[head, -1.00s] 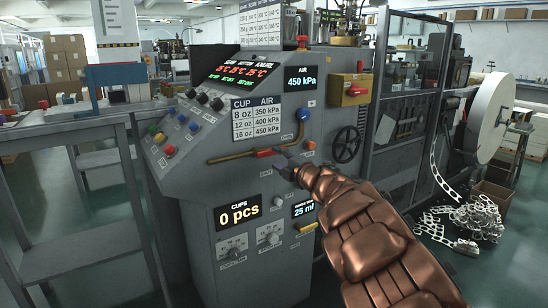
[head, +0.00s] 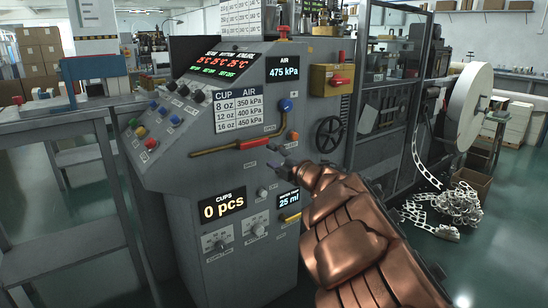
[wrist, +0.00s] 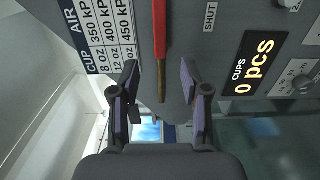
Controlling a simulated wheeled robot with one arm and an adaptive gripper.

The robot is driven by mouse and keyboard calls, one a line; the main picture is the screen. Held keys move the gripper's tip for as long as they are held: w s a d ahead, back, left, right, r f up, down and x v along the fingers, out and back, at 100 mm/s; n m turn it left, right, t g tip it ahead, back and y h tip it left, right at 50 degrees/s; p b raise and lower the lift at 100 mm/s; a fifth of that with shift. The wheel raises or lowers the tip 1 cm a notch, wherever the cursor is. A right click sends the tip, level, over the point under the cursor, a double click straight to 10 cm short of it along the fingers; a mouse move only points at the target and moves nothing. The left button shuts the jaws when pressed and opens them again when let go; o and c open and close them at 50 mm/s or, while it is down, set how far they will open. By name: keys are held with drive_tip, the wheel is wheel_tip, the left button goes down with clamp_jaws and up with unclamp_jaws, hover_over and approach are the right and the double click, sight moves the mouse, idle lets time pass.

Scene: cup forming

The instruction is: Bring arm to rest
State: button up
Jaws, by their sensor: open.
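My gripper (head: 280,158) is open and empty in front of the grey machine panel, a little below and apart from the red lever handle (head: 258,142). In the wrist view my gripper's two fingers (wrist: 160,92) stand wide apart. The red handle (wrist: 162,38) shows beyond and between them, pointing toward the lower part of that picture. My copper-coloured arm reaches in from the lower right in the head view. The air display (head: 283,68) reads 475 kPa. The cups display (head: 222,206) reads 0 pcs.
A blue knob (head: 285,105) and yellow pipe are close to the handle. A black handwheel (head: 329,135) is at the right of the panel. A white reel (head: 470,105) and a heap of punched strip (head: 455,205) are farther right. Open floor lies at the lower right.

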drive_tip(key=s+d+r+m+t+h+p, duration=0.2)
drive_tip(key=d+r+m+h+p, duration=0.75)
drive_tip(key=d, duration=0.65)
drive_tip(key=s+d+r+m+g+h+p, duration=0.2)
drive_tip(key=s+d+m+h+p, duration=0.15)
drive_tip(key=s+d, duration=0.2)
drive_tip(key=s+d+r+m+g+h+p, duration=0.2)
drive_tip(key=s+d+r+m, duration=0.1)
drive_tip(key=s+d+m, duration=0.25)
drive_tip(key=s+f+m+g+p, duration=0.3)
drive_tip(key=s+m+g+p, duration=0.35)
drive_tip(key=s, duration=1.25)
drive_tip(key=s+a+g+y+p, duration=0.2)
drive_tip(key=s+a+g+p, duration=0.2)
drive_tip(key=s, duration=0.7)
drive_tip(key=s+a+r+g+y+p, duration=0.1)
drive_tip(key=s+a+g+p, duration=0.3)
drive_tip(key=s, duration=0.8)
drive_tip(key=shift+s+a+r+y+p, duration=0.2)
drive_tip(key=shift+a+y+p, duration=0.5)
drive_tip(key=shift+a+p, duration=0.3)
drive_tip(key=shift+c, duration=0.4)
